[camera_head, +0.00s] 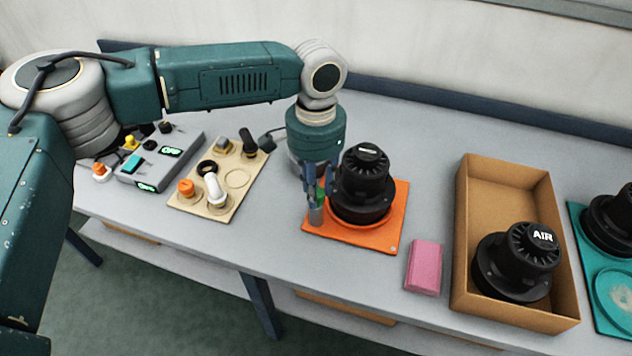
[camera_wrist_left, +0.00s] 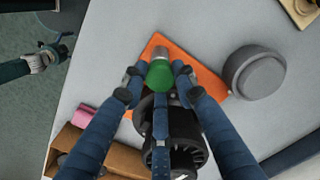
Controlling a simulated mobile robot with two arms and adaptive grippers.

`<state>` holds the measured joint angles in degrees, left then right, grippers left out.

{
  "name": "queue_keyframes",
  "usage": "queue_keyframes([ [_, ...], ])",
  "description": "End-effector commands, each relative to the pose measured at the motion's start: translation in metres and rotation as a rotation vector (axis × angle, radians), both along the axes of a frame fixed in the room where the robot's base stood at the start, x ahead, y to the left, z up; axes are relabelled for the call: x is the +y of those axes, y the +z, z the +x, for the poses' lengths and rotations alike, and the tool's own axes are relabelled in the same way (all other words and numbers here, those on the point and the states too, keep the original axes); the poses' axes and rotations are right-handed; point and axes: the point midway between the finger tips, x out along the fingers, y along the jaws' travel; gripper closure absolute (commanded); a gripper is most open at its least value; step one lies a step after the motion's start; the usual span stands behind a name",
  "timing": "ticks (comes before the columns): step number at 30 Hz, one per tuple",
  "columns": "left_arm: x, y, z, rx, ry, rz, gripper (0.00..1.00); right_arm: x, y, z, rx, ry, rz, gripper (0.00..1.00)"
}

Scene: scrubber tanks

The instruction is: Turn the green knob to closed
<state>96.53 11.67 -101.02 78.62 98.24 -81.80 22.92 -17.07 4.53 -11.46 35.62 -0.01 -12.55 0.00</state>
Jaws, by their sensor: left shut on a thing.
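The green knob (camera_wrist_left: 160,75) sits on a grey metal fitting at the edge of the orange plate (camera_head: 390,232). In the left wrist view my left gripper (camera_wrist_left: 158,82) is shut on the knob, with blue fingers on both sides of it. In the head view the left gripper (camera_head: 318,192) points down beside a black ribbed canister (camera_head: 362,180), and only a bit of the knob's green shows between the fingers. Any mark of the knob's position is hidden. My right gripper (camera_wrist_left: 58,48) shows small at the upper left of the left wrist view, away from the table; its opening is unclear.
The black canister stands on the orange plate, close to my left gripper. A pink block (camera_head: 425,266) and a cardboard box (camera_head: 467,220) holding an AIR canister (camera_head: 520,262) lie to the right. A beige plate with knobs (camera_head: 205,213) and a grey control box (camera_head: 150,185) are to the left.

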Motion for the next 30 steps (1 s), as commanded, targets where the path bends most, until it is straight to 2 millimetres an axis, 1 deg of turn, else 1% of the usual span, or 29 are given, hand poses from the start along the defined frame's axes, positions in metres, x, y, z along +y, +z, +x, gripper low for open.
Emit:
queue_keyframes([
  [1,0.000,0.005,-0.001,0.005,-0.027,-0.001,0.98,-0.001,0.012,0.000,0.000,0.000,-0.001,0.00],
  [5,0.000,0.006,-0.002,0.007,-0.123,-0.002,0.98,-0.002,0.030,0.000,0.000,0.001,-0.002,0.00],
  [12,0.000,0.006,-0.002,0.008,-0.345,-0.002,0.98,-0.002,0.061,-0.001,0.002,0.001,-0.002,0.00],
  [21,0.001,0.004,-0.001,0.006,-0.629,0.000,0.98,-0.002,0.087,-0.002,0.003,0.001,-0.003,0.00],
  [30,0.001,0.002,0.000,0.004,-0.892,0.000,0.98,-0.002,0.103,-0.003,0.005,0.001,-0.003,0.00],
])
